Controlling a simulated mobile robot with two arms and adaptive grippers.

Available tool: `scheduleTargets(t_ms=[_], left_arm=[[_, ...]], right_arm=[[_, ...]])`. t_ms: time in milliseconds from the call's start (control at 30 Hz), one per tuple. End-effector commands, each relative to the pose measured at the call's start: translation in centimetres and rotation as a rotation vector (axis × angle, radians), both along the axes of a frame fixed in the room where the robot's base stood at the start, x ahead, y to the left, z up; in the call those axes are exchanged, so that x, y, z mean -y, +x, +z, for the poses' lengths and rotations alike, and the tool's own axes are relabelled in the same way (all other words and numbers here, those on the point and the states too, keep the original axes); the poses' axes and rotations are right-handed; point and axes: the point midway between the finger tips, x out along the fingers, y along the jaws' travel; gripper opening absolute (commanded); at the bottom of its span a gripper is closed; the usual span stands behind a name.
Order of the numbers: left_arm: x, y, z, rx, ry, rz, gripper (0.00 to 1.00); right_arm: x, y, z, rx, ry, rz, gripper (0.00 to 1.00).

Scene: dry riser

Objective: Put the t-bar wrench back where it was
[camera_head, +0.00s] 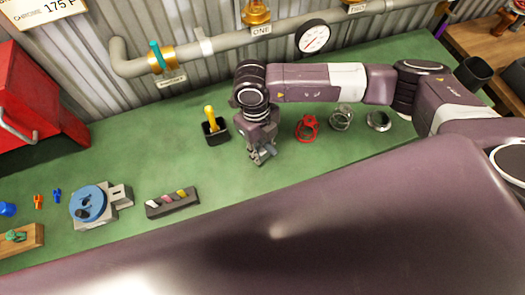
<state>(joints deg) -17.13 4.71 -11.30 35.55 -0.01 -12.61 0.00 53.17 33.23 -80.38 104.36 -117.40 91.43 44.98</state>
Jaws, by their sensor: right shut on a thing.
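My right gripper (262,154) points down over the green bench, right of the black holder. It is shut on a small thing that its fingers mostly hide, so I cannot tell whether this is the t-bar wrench. A yellow-handled tool (210,117) stands upright in a small black holder (216,134), apart from the gripper. I cannot make out any other t-bar wrench. My left gripper is not in view.
Right of the gripper are a red ring-shaped fitting (307,128), a clear one (341,118) and a metal one (379,121). A grey block with coloured pieces (172,204) and a blue round device (90,203) lie left. Pipework (225,45) runs behind.

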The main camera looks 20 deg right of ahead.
Motion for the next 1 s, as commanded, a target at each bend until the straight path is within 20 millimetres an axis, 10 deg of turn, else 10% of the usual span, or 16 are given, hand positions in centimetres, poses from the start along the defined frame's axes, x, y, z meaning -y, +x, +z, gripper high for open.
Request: scheduleTargets(t_ms=[567,600,700,1000], left_arm=[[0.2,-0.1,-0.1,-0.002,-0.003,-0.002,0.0],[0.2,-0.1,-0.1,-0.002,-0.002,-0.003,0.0],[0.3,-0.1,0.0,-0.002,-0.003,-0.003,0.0],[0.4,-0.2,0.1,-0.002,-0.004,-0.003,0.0]], right_arm=[[0.0,0.0,-2.6,0.001,0.0,0.0,0.0],[0.0,0.0,-2.6,0.0,0.0,0.0,0.27],[0.0,0.0,-2.5,0.0,0.0,0.0,0.38],[0.0,0.0,-2.5,0.0,0.0,0.0,0.44]])
